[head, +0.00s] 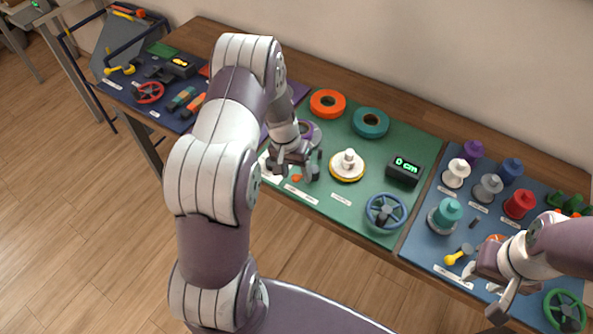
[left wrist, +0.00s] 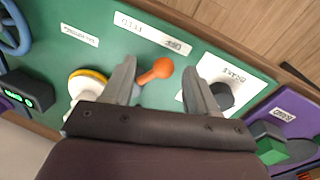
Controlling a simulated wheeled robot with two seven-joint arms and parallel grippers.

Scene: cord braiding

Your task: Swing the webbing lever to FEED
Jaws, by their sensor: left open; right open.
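The webbing lever (left wrist: 147,78) has an orange knob (left wrist: 162,68) and stands on the green panel. In the left wrist view, its knob is nearer the OFF end of the label plate (left wrist: 152,36) than the FEED end. The lever's base is partly hidden by a finger. My left gripper (left wrist: 158,72) is open, with the knob between its fingers in the picture; I cannot tell whether they touch. In the head view my left gripper (head: 293,160) is just above the orange knob (head: 296,178). My right gripper (head: 490,296) is open at the lower right, far from the lever.
A white spool on a yellow-rimmed disc (head: 347,166) stands right of the lever, near a "0 cm" display (head: 404,169) and a blue handwheel (head: 386,211). A dark knob (left wrist: 222,95) on a white plate is close beside the left gripper. Orange (head: 327,104) and teal rolls (head: 370,123) lie behind.

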